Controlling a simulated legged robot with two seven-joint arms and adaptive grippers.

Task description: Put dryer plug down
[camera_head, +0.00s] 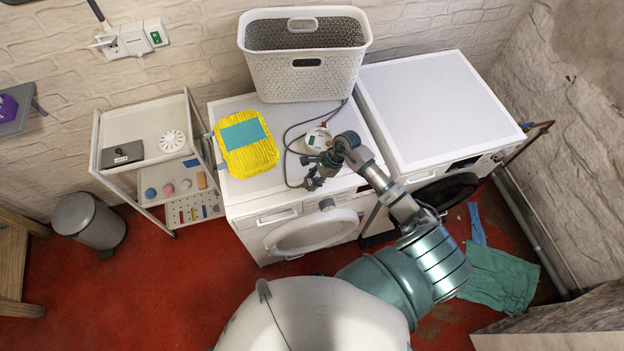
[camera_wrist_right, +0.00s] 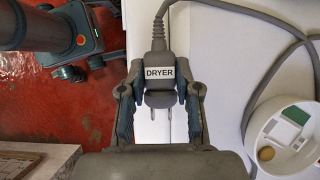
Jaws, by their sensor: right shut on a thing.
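The dryer plug (camera_wrist_right: 160,73) is grey with a white "DRYER" label and two metal pins. It sits between the two fingers of my right gripper (camera_wrist_right: 160,95), which is shut on it. Its grey cable runs from the far end of the plug and also shows in the head view (camera_head: 286,150), on top of the left white machine (camera_head: 240,190). In the head view my right gripper (camera_head: 314,180) is over the front part of that machine's top. I cannot tell whether the plug touches the surface. My left gripper is not in view.
A round white dish (camera_head: 318,139) with small items stands close to my right gripper. The right machine's top (camera_head: 437,105) is clear. A power strip (camera_head: 133,40) is on the wall.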

